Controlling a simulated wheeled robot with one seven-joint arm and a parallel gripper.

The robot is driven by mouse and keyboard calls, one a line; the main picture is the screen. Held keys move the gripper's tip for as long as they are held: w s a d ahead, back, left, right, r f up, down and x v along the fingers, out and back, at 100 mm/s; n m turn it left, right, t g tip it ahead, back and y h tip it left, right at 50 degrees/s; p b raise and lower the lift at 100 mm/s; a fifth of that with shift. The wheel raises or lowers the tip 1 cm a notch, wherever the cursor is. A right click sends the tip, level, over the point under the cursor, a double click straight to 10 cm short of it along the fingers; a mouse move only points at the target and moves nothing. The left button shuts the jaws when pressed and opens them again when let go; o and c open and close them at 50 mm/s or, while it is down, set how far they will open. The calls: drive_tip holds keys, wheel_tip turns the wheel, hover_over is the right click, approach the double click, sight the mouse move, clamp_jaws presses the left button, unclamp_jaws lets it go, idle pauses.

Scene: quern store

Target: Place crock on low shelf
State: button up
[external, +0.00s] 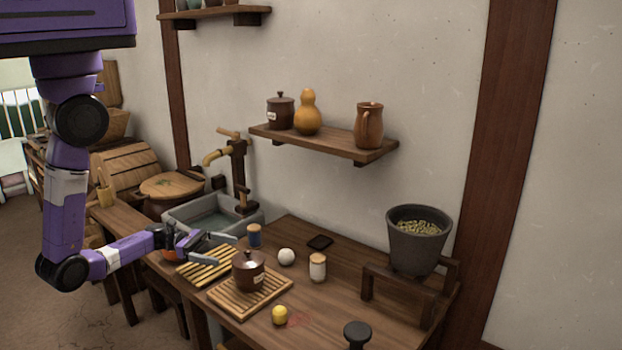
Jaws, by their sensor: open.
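A dark brown lidded crock (248,271) with a pale label stands upright on a slatted wooden board (227,304) on the worktable. A similar lidded crock (280,112) stands at the left end of the low wall shelf (349,148), beside a yellow gourd (308,114) and a brown jug (369,127). My gripper (224,246) is open and empty. It is left of the table crock, with its fingers pointing toward the right. I cannot tell whether a fingertip touches the crock.
A stone basin (184,214) with a tap lies behind my gripper. A grey hopper (415,256) stands at right. The shelf has a gap between gourd and jug.

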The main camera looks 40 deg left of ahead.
sight(243, 261)
drive_tip(key=f, duration=0.3)
drive_tip(key=shift+w+d, duration=0.1)
drive_tip(key=shift+d, duration=0.15)
drive_tip(key=p+x, duration=0.1)
drive_tip(key=x, duration=0.2)
drive_tip(key=p+x, duration=0.2)
drive_tip(key=x, duration=0.1)
drive_tip(key=shift+d+r, duration=0.25)
drive_tip(key=shift+d, duration=0.45)
drive_tip(key=shift+f, duration=0.1)
drive_tip(key=shift+c, duration=0.2)
drive_tip(key=c, duration=1.8)
drive_tip(key=shift+w, duration=0.1)
